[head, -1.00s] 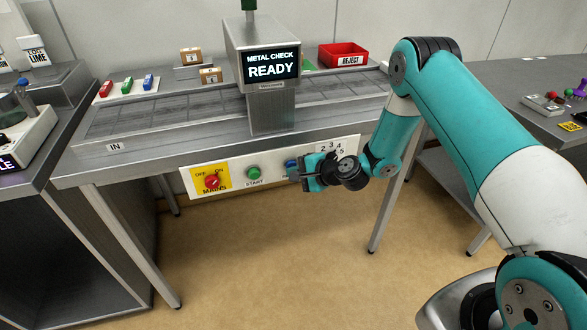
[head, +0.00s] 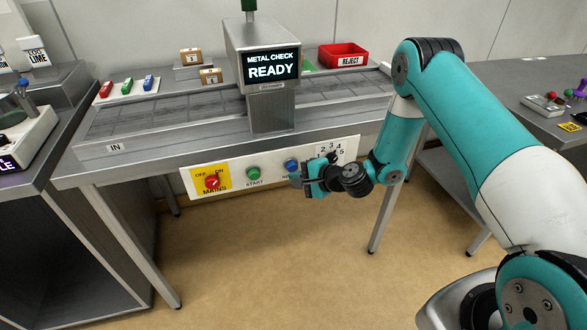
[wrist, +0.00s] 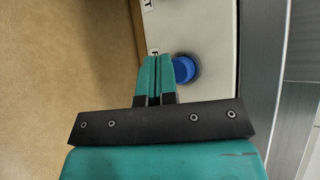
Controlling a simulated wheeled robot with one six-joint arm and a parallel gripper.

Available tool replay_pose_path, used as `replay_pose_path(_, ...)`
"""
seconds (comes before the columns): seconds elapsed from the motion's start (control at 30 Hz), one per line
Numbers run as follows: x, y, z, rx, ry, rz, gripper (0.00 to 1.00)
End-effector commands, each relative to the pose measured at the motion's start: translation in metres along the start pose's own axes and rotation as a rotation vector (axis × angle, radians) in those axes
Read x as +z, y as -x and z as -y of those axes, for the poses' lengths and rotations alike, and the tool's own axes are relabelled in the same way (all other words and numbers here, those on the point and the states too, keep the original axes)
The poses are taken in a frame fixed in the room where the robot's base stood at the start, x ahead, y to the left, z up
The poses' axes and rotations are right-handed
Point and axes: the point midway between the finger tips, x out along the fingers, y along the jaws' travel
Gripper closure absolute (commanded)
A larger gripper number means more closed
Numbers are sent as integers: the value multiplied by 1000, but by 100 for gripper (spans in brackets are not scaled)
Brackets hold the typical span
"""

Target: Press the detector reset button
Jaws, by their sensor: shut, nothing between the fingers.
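The blue round button (head: 291,165) sits on the white control panel (head: 270,185) on the front of the conveyor table, right of the green START button (head: 254,173). Its label is mostly hidden. My gripper (head: 297,179) is shut and empty, just below and in front of the blue button. In the wrist view, the closed fingertips (wrist: 156,62) lie just left of the blue button (wrist: 182,69), close beside it; I cannot tell whether they touch. The metal detector's screen (head: 271,67) reads METAL CHECK READY.
A red MAINS knob (head: 212,182) on a yellow plate is at the panel's left. A numbered dial plate (head: 335,150) is behind my gripper. A red REJECT bin (head: 343,55) and small boxes (head: 211,76) stand on the table. The floor in front is clear.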

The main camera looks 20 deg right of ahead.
Motion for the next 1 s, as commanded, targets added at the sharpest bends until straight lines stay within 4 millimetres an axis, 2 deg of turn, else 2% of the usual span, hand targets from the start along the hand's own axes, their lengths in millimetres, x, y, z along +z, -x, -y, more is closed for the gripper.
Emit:
replay_pose_path(0.37,1,2,-2,2,-2,0,100)
replay_pose_path(0.8,22,30,-24,3,-3,1,100)
replay_pose_path(1.0,26,36,-26,1,0,0,100)
